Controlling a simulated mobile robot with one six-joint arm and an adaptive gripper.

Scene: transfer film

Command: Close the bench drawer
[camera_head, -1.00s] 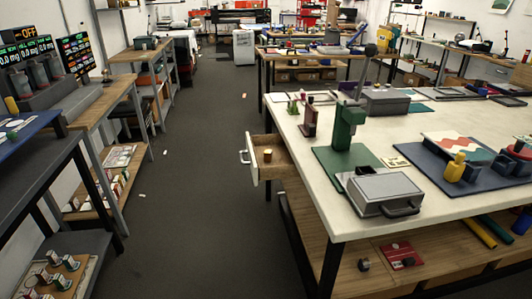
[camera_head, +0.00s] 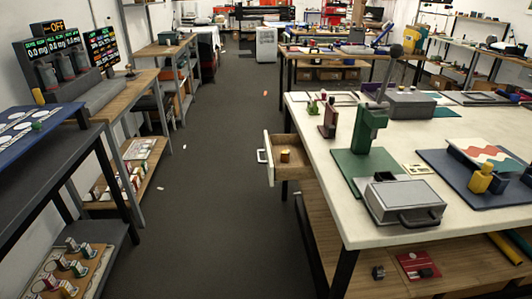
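The bench drawer (camera_head: 269,165) juts out open from the left side of the white-topped bench (camera_head: 314,137). It has a white front with a pale handle (camera_head: 261,156) facing left. A small brown cylinder (camera_head: 285,156) stands inside it. My gripper is not in view, so I cannot see whether it is open or shut.
A green press (camera_head: 365,140) and a grey metal box (camera_head: 402,200) stand on the bench top. A dark table (camera_head: 60,165) is at the near left.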

